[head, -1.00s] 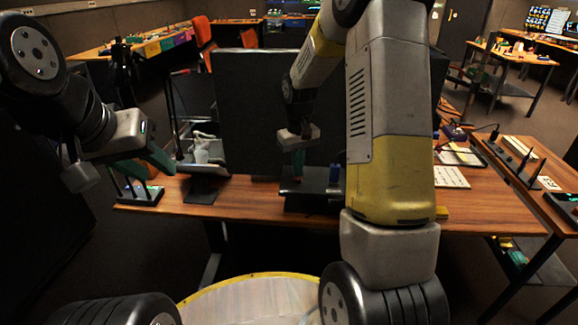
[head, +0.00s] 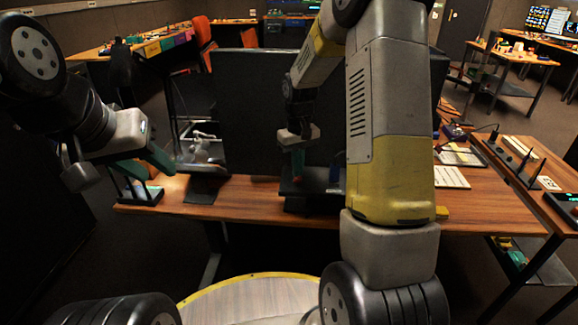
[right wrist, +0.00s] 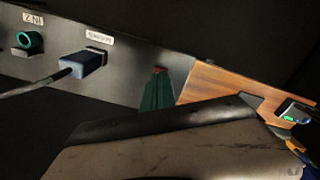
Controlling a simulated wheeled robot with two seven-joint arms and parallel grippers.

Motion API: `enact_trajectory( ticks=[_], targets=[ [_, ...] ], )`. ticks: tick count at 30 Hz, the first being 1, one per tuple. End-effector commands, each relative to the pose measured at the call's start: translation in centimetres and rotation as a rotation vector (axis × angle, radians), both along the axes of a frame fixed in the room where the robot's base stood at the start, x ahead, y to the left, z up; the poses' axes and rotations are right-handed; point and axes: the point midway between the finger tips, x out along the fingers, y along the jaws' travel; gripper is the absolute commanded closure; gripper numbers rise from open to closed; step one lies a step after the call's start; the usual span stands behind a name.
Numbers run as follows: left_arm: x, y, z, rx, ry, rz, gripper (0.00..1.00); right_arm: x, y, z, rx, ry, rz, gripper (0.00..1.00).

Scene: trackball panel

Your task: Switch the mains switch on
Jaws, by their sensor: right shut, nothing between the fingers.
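In the right wrist view, the dark front panel (right wrist: 120,88) runs slanting across the picture. A small red part (right wrist: 159,69) shows just above the tips of my right gripper (right wrist: 157,84); it may be the mains switch, but the fingers hide most of that spot. Whether they touch it, and how the switch is set, I cannot tell. The right gripper's dark green fingers are shut and empty. In the head view the right gripper (head: 298,164) is low over the desk, in front of the dark screen. My left gripper (head: 150,158) hangs at the left, its opening unclear.
A blue plug (right wrist: 83,63) with a dark cable sits in the panel left of the fingers, below a white label. A green round connector (right wrist: 28,41) is further left. The wooden desk (head: 250,208) has clear room along its front edge. A keyboard (head: 451,177) lies at right.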

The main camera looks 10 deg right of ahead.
Motion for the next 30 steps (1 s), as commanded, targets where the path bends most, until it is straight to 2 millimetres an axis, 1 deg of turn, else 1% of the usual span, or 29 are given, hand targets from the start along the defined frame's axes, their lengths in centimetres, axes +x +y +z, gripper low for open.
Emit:
enact_trajectory(
  ticks=[17, 30],
  targets=[
    [0.0, 0.0, 0.0, 0.0, 0.0, 0.0, 0.64, 0.0, 0.0, -0.05, 0.0, 0.0, 0.0, 1.0],
    [0.0, 0.0, 0.0, 0.0, 0.0, 0.0, 0.64, 0.0, -0.01, -0.73, 0.0, 0.001, 0.0, 1.0]
  ],
)
